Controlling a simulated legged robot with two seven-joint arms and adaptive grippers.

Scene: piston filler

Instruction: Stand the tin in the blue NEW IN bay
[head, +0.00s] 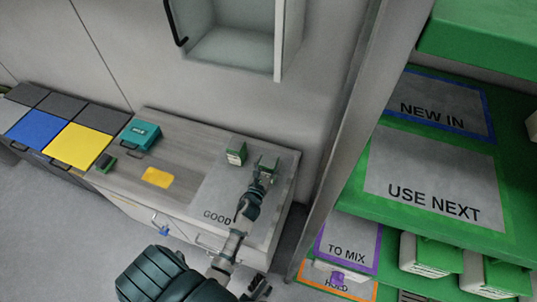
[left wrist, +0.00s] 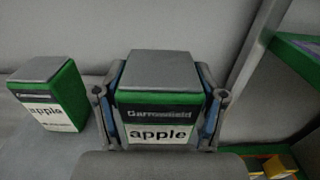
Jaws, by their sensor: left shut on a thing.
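My left gripper (head: 265,176) is shut on a green tin (head: 269,162) with a grey lid. In the left wrist view the same tin (left wrist: 160,105) sits upright between the two fingers (left wrist: 161,112), its white label reading "apple". The tin is over the GOOD area of the bench; whether its base touches the surface is hidden. The blue-edged NEW IN bay (head: 440,88) is on the green shelf at the right, behind the USE NEXT bay, and its visible part is bare. I cannot make out my right gripper.
A second apple tin (head: 236,154) stands just left of the held one, also in the left wrist view (left wrist: 50,95). A grey upright (head: 345,130) separates bench and shelf. USE NEXT (head: 430,180) looks empty; green-and-white packs (head: 430,255) stand below. A teal box (head: 140,135) is on the bench.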

